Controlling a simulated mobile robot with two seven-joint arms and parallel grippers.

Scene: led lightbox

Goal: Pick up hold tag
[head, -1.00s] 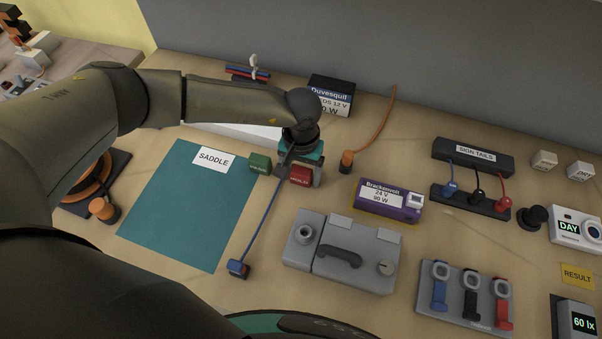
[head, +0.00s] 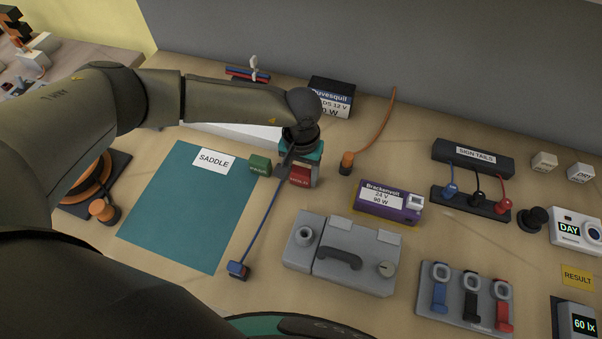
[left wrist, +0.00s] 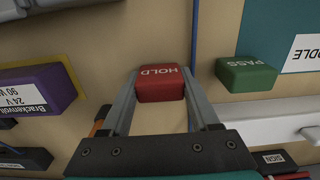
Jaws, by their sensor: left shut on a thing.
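The red hold tag (left wrist: 160,84), with "HOLD" in white letters, is between the two fingers of my left gripper (left wrist: 160,88) in the left wrist view. The fingers touch it on both sides and are shut on it. In the head view the tag (head: 301,176) shows as a red block below my left gripper (head: 298,172), partly hidden by it. Whether the tag is clear of the bench I cannot tell. My right gripper is not in view.
The green PASS tag (head: 260,166) is just left of the gripper, beside the teal mat (head: 190,210). A blue cable (head: 262,222) runs close by. A purple Brackenvolt box (head: 388,202) and a grey case (head: 340,255) stand to the right and front.

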